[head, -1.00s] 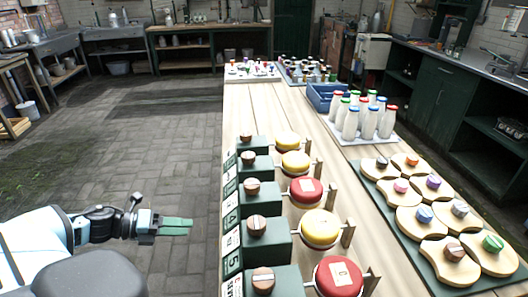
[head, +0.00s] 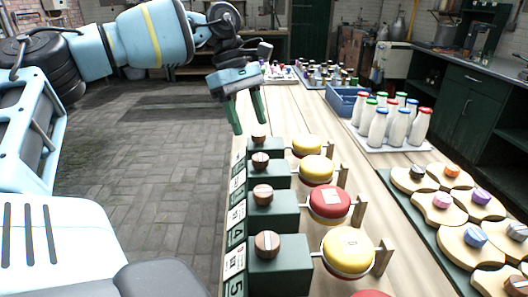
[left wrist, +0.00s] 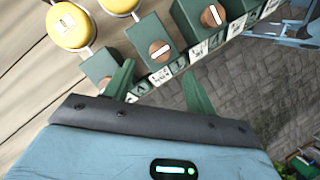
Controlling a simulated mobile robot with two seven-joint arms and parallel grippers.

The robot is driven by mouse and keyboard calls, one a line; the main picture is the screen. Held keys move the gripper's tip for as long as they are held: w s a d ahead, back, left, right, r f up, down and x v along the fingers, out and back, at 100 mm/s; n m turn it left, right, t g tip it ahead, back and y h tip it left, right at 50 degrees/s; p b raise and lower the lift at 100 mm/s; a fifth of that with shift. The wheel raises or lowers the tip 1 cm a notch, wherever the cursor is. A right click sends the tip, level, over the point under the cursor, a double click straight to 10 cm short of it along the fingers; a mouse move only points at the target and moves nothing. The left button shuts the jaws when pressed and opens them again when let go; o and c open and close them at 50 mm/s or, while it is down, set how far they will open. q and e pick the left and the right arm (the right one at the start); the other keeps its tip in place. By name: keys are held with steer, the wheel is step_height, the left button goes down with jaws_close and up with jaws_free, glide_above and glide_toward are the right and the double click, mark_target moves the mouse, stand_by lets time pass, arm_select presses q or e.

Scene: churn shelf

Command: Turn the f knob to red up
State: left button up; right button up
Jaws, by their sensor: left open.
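A row of green boxes (head: 279,262) runs along the bench's left edge. Each has a round wooden knob with a pale line, such as the nearest fully visible one (head: 267,244) and the far one (head: 260,160). Beside them are round drums, yellow (head: 316,168) or red (head: 330,202) on top. Labels face left; I cannot make out which is f. My left gripper (head: 249,125) is open and empty, pointing down above the far end of the row. In the left wrist view its fingers (left wrist: 157,75) hang near a box with a knob (left wrist: 160,50). My right gripper is out of view.
Wooden discs with coloured knobs lie on a green board (head: 440,235) at right. Capped milk bottles (head: 398,127) stand on a white tray, with a blue crate (head: 345,102) behind. Floor left of the bench is clear.

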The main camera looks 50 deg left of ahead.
mark_target(260, 157)
arm_select(q)
steer(key=shift+x, duration=3.9)
steer(key=c, duration=1)
